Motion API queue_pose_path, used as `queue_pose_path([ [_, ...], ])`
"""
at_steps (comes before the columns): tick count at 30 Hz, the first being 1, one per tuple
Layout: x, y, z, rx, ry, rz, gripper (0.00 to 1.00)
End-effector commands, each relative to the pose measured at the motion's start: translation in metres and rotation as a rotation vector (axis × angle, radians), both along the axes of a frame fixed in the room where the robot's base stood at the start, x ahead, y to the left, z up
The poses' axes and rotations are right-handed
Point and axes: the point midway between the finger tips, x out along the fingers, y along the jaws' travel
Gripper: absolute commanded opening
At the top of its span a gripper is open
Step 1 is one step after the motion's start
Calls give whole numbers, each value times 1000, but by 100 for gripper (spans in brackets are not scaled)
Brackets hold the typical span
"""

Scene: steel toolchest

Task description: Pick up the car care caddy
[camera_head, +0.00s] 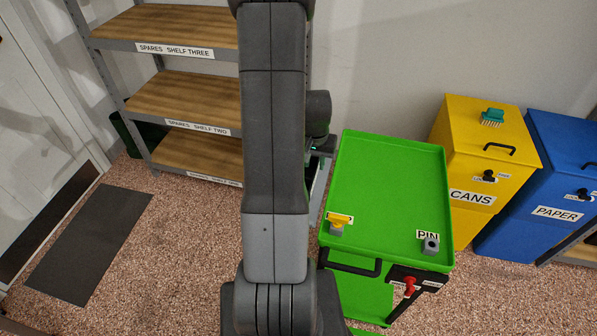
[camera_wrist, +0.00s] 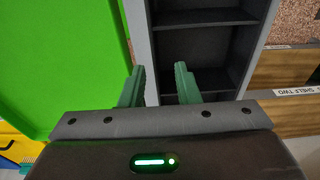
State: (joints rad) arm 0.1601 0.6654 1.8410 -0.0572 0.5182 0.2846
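I cannot make out a car care caddy for certain in either view. My gripper (camera_wrist: 160,84) shows in the wrist view with its two green fingers apart and nothing between them. Beyond the fingers is a grey-framed dark unit with open compartments (camera_wrist: 205,50); the compartments I see look empty. A narrow grey piece of it seems to show beside the chest in the head view, mostly behind my arm. My arm hides most of my gripper there.
Yellow (camera_head: 465,150) and blue (camera_head: 555,170) bins stand farther right. Spares shelving (camera_head: 190,95) is behind left. A dark mat (camera_head: 90,240) lies on the floor.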

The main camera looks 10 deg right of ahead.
Motion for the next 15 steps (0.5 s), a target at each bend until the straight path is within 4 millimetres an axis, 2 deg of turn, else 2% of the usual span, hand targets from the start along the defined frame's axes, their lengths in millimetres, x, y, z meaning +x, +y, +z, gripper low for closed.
queue_pose_path([
  [9,0,-6,-36,1,4,1,29],
  [15,2,-7,-48,0,1,0,29],
])
